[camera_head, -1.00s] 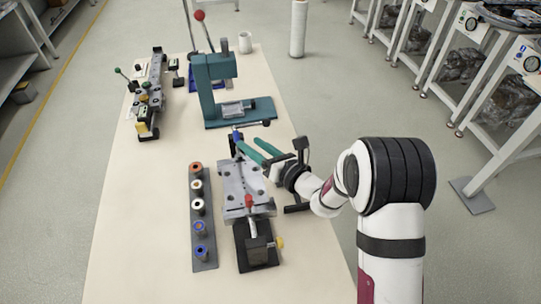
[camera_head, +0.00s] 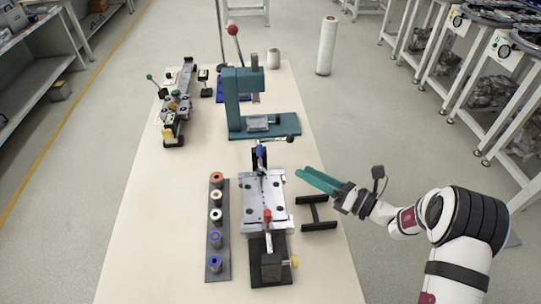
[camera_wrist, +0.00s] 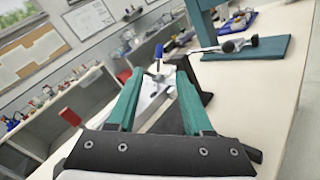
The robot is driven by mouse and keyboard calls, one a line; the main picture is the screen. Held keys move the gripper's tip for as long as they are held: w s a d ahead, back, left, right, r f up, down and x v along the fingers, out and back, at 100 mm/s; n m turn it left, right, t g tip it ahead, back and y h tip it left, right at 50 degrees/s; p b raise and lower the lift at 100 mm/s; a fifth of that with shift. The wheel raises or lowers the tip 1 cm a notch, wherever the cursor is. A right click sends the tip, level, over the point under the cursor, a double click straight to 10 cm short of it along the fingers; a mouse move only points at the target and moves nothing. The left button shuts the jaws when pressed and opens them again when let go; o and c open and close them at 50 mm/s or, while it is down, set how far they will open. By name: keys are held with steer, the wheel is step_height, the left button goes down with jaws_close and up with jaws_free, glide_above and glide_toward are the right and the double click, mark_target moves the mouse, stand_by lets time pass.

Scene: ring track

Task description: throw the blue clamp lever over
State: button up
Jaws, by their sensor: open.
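The blue clamp lever (camera_head: 260,152) stands roughly upright at the far end of the grey metal fixture (camera_head: 263,190). In the wrist view the blue lever (camera_wrist: 158,51) shows beyond and between my fingertips. My gripper (camera_head: 303,173) has teal fingers and is to the right of the fixture, pointing left and away. It is open and empty, apart from the lever. The wrist view shows the spread fingers (camera_wrist: 158,74) with nothing between them. A red-tipped lever (camera_head: 267,216) is at the fixture's near end.
A teal press (camera_head: 238,105) stands just beyond the fixture. A dark rack (camera_head: 217,245) with several rings or spools lies to its left. A black H-shaped stand (camera_head: 317,213) is at right, below my gripper. Another fixture (camera_head: 176,108) is at far left. The table's left front is clear.

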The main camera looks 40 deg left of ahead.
mark_target(259, 149)
steer(key=a, duration=1.5)
steer(key=shift+s+a+f, duration=0.1)
steer(key=shift+s+a, duration=0.2)
steer(key=shift+s, duration=0.1)
steer(key=shift+c, duration=0.2)
jaws_close()
